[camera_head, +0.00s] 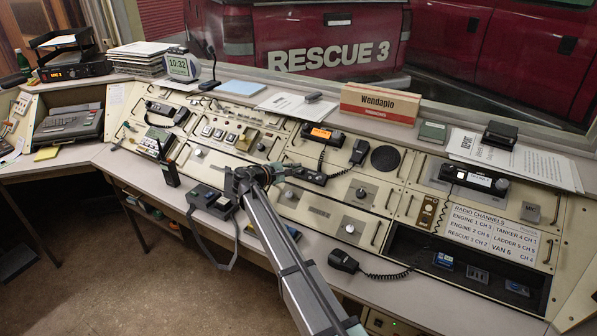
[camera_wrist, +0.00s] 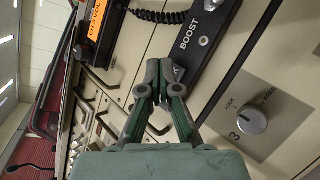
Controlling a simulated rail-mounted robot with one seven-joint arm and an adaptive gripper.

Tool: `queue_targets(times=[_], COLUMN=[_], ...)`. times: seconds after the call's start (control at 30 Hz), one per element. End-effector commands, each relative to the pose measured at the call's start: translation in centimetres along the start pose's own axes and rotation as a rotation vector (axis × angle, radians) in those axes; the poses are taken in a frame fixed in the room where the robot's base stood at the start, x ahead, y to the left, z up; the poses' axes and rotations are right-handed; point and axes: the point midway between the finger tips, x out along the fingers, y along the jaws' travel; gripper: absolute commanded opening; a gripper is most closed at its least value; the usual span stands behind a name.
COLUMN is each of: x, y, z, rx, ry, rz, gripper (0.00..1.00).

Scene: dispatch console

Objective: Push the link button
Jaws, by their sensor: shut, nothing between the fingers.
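My gripper (camera_head: 279,172) is at the middle of the console in the head view, with its fingers over the panel. In the wrist view my gripper (camera_wrist: 160,70) is shut and empty. Its fingertips are over or beside one end of a black strip (camera_wrist: 190,58) marked BOOST, and whether they touch it I cannot tell. The strip also shows in the head view (camera_head: 308,176), just right of the fingertips. I cannot read a link label in either view. A button under the fingertips would be hidden.
A round knob (camera_wrist: 252,120) marked 3 is right of my fingers in the wrist view. A radio with an orange display (camera_head: 320,132) and a coiled cord are behind the strip.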

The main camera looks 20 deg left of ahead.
Motion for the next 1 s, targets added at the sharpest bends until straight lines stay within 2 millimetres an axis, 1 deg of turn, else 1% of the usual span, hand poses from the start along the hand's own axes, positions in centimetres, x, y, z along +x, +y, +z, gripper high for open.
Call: queue_targets(times=[0.53,1.0], x=[0.03,0.65], y=[-0.03,-0.46], z=[-0.03,-0.45], rx=[0.0,0.0], ry=[0.0,0.0], rz=[0.0,0.0], gripper=[0.0,0.0])
